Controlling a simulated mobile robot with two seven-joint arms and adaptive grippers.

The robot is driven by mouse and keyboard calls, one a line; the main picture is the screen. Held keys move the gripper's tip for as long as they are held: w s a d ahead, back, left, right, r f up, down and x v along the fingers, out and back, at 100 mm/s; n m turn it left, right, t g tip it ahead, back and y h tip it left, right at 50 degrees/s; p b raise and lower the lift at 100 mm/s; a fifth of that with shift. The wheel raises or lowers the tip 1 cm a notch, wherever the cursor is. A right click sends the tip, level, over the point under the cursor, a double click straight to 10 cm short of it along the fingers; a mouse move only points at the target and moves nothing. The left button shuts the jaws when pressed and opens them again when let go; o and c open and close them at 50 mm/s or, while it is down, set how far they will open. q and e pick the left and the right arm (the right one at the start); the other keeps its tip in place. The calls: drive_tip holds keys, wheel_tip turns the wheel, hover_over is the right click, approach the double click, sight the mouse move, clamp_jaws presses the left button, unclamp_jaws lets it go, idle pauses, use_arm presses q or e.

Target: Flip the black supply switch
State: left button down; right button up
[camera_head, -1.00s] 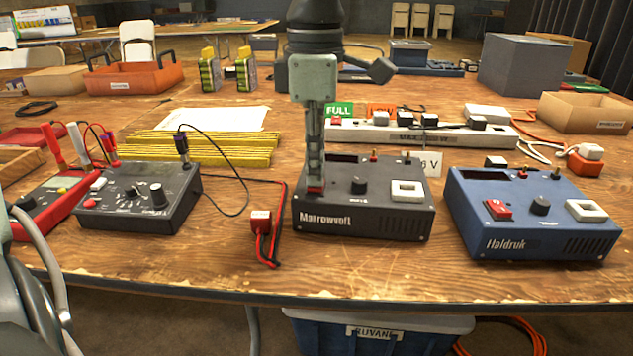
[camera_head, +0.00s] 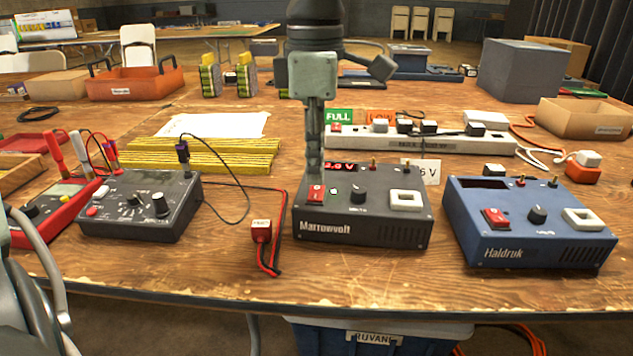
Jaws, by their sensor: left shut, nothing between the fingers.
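The black supply (camera_head: 385,228), marked Marrowvolt, stands at the middle of the table. Its red rocker switch (camera_head: 316,193) is at the left of its top. My left gripper (camera_head: 314,175) is shut and empty, pointing down just above and behind the switch. It hides part of the display's left end. I cannot tell whether its tips touch the switch. My right gripper is not in view.
A blue supply (camera_head: 535,254), marked Haldruk, with a dark display, stands to the right. A dark grey meter box (camera_head: 140,222) stands to the left. A white power strip (camera_head: 410,140) lies behind.

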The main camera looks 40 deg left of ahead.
sight(315, 197)
use_arm(q)
drive_tip(key=shift+r+p, duration=1.4)
drive_tip(key=shift+r, duration=0.9)
drive_tip(key=shift+f, duration=0.1)
